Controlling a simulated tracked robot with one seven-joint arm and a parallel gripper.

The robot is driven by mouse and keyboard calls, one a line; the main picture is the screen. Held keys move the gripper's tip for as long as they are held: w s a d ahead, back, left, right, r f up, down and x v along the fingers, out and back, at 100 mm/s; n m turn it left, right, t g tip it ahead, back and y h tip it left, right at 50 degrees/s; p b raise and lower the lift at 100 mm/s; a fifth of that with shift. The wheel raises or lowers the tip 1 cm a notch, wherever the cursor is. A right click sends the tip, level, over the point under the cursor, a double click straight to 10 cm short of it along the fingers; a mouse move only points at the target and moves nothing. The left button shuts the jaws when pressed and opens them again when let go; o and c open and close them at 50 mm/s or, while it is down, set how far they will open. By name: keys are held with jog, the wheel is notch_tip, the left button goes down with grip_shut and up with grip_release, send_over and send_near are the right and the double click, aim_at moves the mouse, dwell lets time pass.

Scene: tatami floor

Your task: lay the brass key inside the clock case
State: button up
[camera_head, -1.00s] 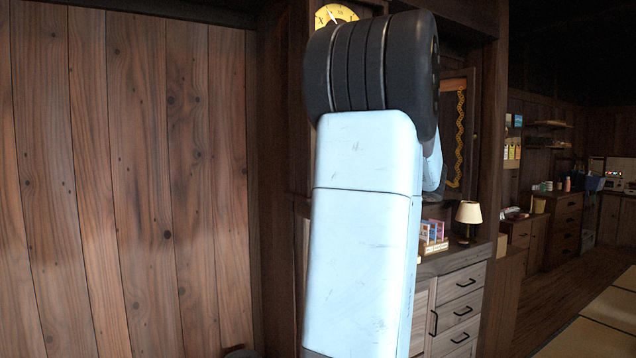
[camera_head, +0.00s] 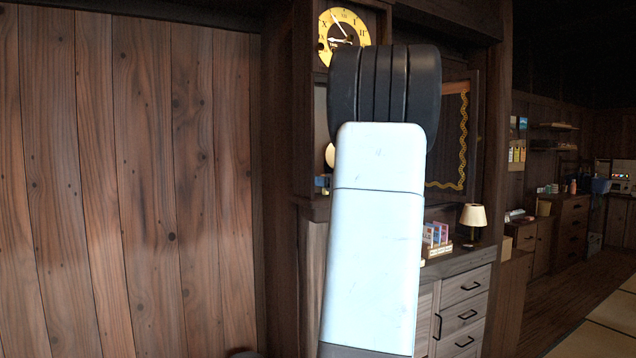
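The wall clock has a yellow and black dial (camera_head: 343,32) with two hands. Its tall dark wooden case (camera_head: 305,110) stands below and around the dial, mostly behind my arm. A strip of the case interior shows left of my arm, with a pale round piece, possibly the pendulum, partly hidden. A dark panel with a wavy yellow border (camera_head: 462,135) stands right of my arm; it looks like an open door. A small blue and yellowish shape shows low at the case's left; I cannot tell what it is. I see neither the brass key nor my gripper.
A grey drawer cabinet (camera_head: 465,310) stands at the lower right, with a small lamp (camera_head: 473,218) and small upright boxes (camera_head: 435,236) on top. A plank wall (camera_head: 130,180) fills the left. Open floor lies at the far right.

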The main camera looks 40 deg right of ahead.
jog(key=shift+f, duration=0.2)
jog(key=o, duration=0.7)
jog(key=shift+r, duration=0.1)
jog(key=s, duration=0.4)
jog(key=s+d, duration=0.1)
jog(key=s, duration=0.7)
jog(key=shift+d, duration=0.35)
jog(key=shift+w, duration=0.1)
